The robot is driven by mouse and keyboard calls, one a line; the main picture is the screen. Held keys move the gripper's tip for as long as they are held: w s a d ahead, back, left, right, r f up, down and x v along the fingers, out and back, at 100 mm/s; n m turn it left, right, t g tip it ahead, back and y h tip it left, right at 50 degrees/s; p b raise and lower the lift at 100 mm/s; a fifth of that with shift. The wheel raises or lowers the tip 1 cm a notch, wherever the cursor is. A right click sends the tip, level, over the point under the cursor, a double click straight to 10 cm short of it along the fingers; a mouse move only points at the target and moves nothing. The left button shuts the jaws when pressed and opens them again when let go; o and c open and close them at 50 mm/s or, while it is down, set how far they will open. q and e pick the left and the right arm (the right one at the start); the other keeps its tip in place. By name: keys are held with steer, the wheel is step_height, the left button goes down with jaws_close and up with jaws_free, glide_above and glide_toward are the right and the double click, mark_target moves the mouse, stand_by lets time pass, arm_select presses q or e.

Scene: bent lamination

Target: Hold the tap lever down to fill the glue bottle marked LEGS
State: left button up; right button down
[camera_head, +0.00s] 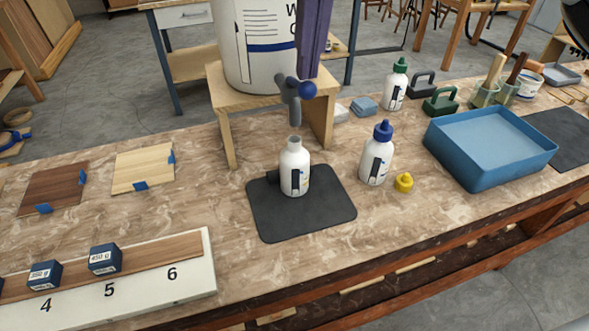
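An uncapped white bottle (295,173) stands upright on a black mat (318,212), its open neck just below the tap's spout (295,112). Its label is too small to read, and I cannot make out any glue stream or fill level. The grey tap has a lever with a blue ball end (307,90), in front of the large white container (262,62). My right gripper (308,72) shows as a purple upright shape from the top edge, its tip just above the lever's ball. I cannot tell whether they touch or whether the fingers are apart. My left gripper is out of view.
The container stands on a wooden stand (226,128). A blue-capped bottle (376,160) and a loose yellow cap (404,182) are to the right. A green-capped bottle (395,88) is behind. A blue tray (488,145) lies right; a numbered board (190,285) lies front left.

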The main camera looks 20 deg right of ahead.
steer(key=shift+f+b, duration=0.85)
steer(key=shift+f, duration=0.7)
stand_by(5.9)
step_height(320, 180, up, 4)
steer(key=p, duration=0.4)
steer(key=shift+r, duration=0.1)
step_height(320, 180, up, 3)
steer(key=p, duration=0.3)
steer(key=shift+r, duration=0.2)
steer(key=shift+r+p, duration=0.4)
steer(key=shift+p, duration=0.15)
steer(key=shift+f, duration=0.15)
